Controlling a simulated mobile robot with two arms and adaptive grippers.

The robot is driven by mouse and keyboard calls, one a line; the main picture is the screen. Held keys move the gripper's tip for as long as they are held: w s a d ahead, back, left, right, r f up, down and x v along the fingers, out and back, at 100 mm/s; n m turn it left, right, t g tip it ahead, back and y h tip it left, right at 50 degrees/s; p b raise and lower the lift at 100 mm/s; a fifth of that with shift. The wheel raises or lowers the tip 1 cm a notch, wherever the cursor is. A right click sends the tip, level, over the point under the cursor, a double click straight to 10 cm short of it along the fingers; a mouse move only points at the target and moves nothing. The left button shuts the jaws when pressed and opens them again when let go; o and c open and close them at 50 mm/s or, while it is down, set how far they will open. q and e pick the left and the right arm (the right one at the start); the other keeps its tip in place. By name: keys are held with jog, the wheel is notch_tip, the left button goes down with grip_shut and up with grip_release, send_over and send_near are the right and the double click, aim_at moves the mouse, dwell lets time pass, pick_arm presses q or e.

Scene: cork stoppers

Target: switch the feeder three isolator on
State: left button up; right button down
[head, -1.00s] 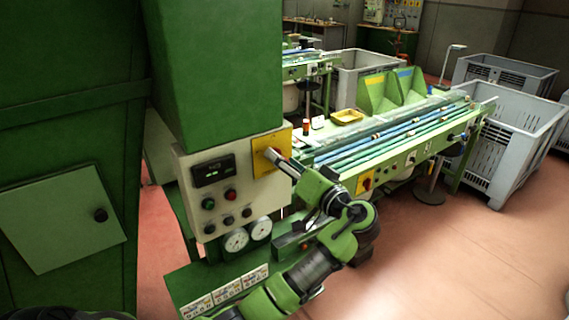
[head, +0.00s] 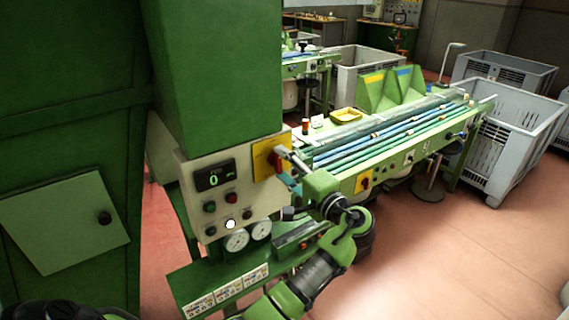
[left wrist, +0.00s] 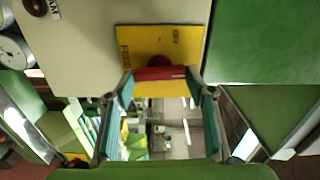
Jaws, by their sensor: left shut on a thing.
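The feeder isolator is a yellow plate (head: 262,158) with a red handle (head: 278,160) on the upper right of the cream control panel (head: 194,178). In the head view the handle stands roughly upright. My left gripper (head: 284,163) is at the plate, shut on the red handle. In the left wrist view the red handle (left wrist: 160,73) lies between the tips of my left gripper (left wrist: 161,78), before the yellow plate (left wrist: 160,42). The lettering is partly readable.
The panel has a display (head: 213,176) showing a green 0, a lit white lamp (head: 230,224), several buttons and two gauges (head: 237,240). A green machine column (head: 215,70) rises above. A sorting table (head: 390,140) with another yellow-plated switch (head: 362,183) stands to the right, with grey crates beyond.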

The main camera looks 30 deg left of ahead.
pick_arm(q)
jog(key=shift+r+m, duration=0.1)
jog(key=shift+m, duration=0.5)
jog(key=o, duration=1.1)
jog(key=shift+w, duration=0.1)
jog(key=v, duration=0.7)
jog(key=shift+d, duration=0.3)
